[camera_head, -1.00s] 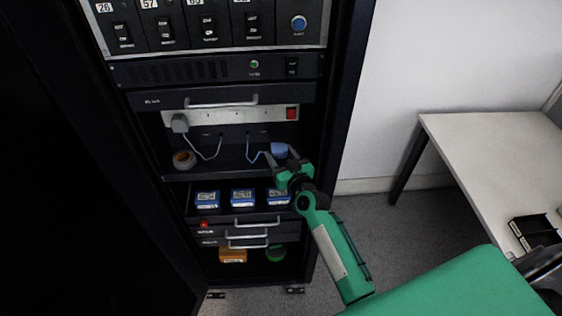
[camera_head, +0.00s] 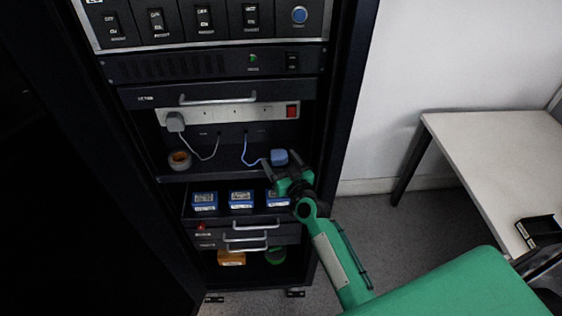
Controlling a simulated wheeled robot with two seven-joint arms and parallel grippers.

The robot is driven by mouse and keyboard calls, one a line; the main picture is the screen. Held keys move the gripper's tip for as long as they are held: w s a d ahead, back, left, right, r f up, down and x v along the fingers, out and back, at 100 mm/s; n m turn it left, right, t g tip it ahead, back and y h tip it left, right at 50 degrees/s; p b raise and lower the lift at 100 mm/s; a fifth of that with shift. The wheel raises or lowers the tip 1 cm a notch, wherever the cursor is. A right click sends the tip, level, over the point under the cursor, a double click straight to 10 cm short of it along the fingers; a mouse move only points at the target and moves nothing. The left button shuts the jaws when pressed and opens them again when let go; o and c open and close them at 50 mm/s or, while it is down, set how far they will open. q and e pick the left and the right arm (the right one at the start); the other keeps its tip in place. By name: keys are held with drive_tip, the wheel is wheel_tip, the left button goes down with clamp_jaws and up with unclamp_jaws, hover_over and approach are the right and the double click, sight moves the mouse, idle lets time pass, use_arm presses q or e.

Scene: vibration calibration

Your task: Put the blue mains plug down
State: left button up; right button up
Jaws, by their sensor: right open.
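The blue mains plug (camera_head: 279,157) is on the dark shelf (camera_head: 222,165) of the rack, at its right side. Its blue cord (camera_head: 246,152) runs up to the panel behind. My right gripper (camera_head: 282,163) is open, with its fingers at the plug's near side; I cannot tell whether they touch it. The fingers hide part of the plug's lower side. The left gripper is not in view.
A white power strip (camera_head: 240,113) above the shelf holds a grey plug (camera_head: 175,121) and a red switch. A roll of tape (camera_head: 180,160) lies on the shelf's left. Several blue boxes (camera_head: 241,199) sit in the open drawer below. A white table (camera_head: 490,150) stands right.

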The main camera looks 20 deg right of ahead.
drive_tip(key=shift+r, duration=0.3)
drive_tip(key=shift+s+f, duration=0.2)
drive_tip(key=shift+s, duration=0.2)
drive_tip(key=s+d+b, duration=0.1)
drive_tip(key=s+b, duration=0.1)
drive_tip(key=s, duration=0.9)
drive_tip(key=shift+s, duration=0.15)
